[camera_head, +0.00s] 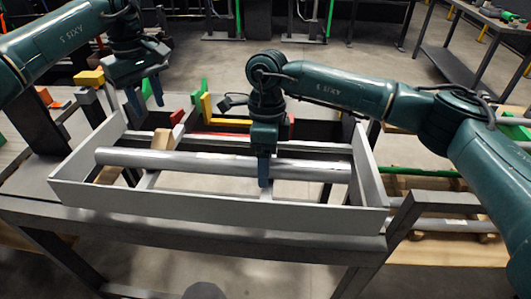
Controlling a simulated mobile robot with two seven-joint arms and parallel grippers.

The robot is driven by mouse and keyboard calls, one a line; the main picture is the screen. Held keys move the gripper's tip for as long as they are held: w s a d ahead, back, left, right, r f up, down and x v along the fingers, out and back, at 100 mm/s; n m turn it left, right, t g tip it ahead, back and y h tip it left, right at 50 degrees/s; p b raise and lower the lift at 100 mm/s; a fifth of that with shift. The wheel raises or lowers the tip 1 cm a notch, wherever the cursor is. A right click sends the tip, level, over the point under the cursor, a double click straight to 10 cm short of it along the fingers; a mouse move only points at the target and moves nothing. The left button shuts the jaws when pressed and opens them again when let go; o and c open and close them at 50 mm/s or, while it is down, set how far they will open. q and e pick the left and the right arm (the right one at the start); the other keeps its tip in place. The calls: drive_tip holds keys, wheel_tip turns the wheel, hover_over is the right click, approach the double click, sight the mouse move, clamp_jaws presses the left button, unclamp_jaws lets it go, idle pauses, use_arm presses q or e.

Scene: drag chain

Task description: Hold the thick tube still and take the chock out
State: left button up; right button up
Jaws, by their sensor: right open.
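The thick grey tube (210,163) lies lengthwise across the light grey frame (200,206). A tan wooden chock (161,139) sits against the far side of the tube at its left part, and another tan block (109,174) shows at its near side. My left gripper (146,98) is open and empty, above the left end of the frame, apart from the tube and chocks. My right gripper (264,172) points down at the tube, right of its middle. It is open, with a blue finger in front of the tube; the other finger is hidden.
A red piece (177,117), a yellow piece (207,106) and green pieces stand behind the frame. A yellow block (89,78) is at the far left. Pallets with tubes (440,225) lie at the right. The frame's walls rise around the tube.

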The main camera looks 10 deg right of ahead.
drive_tip(key=c, duration=1.4)
